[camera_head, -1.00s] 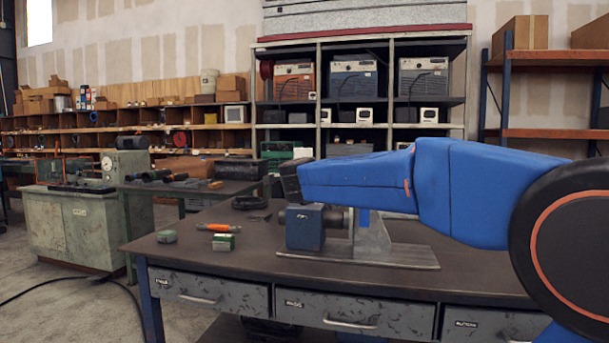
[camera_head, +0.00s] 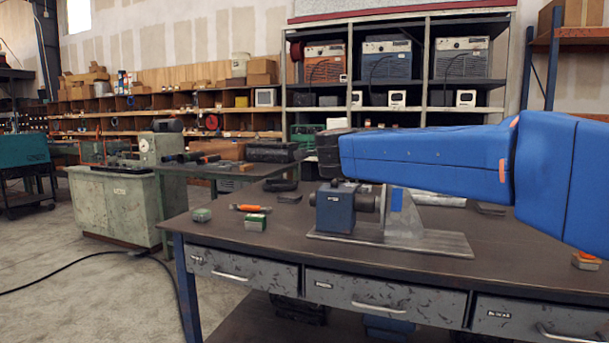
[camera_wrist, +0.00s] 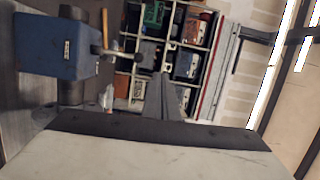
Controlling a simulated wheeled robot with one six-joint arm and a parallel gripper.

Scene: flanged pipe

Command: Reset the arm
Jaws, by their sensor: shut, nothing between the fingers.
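My blue arm reaches in from the right in the head view, and its dark end sits just above the blue block. My gripper shows in the wrist view (camera_wrist: 166,92) as a narrow grey wedge, shut and empty. The blue block (camera_head: 335,208) stands on the workbench, with a short grey pipe piece (camera_head: 368,204) at its right side. A grey bracket (camera_head: 403,220) on a flat plate stands beside it. The blue block also shows at the left of the wrist view (camera_wrist: 55,47), apart from my gripper.
The workbench (camera_head: 290,236) has drawers along its front. An orange-handled tool (camera_head: 250,208), a small green box (camera_head: 254,222) and a round green tin (camera_head: 202,215) lie at its left. A green machine cabinet (camera_head: 115,205) stands to the left, with open floor before it.

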